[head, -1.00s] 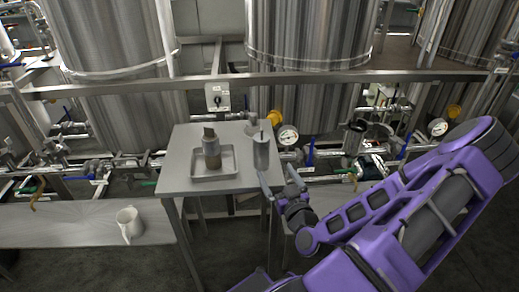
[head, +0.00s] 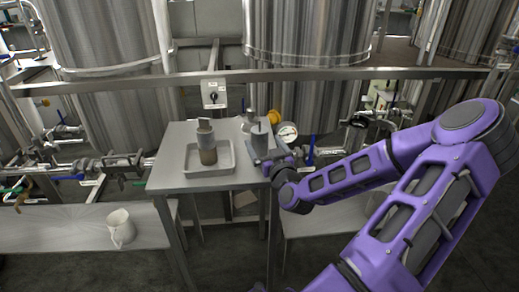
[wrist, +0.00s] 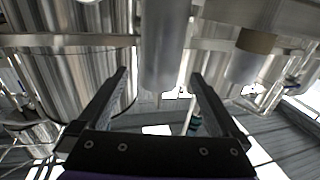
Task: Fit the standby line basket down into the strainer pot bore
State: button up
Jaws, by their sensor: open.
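A plain grey cylinder (head: 260,141) with a thin rod on top stands upright at the right edge of the small table; it may be the basket. My gripper (head: 272,161) is open at its right side. In the wrist view, which looks upside down, the grey cylinder (wrist: 165,45) shows between the two open fingers (wrist: 160,75); I cannot tell whether they touch it. A brown-and-grey cylinder (head: 207,150) with a tag-like top stands in a shallow tray (head: 190,168). I cannot make out the strainer pot bore for certain.
The small grey table (head: 165,180) carries the tray and, at its back right, another small metal piece (head: 248,119). Pipes, gauges (head: 287,131) and large steel tanks (head: 305,40) lie behind.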

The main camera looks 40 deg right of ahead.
jog(key=shift+x, duration=3.5)
grip_shut()
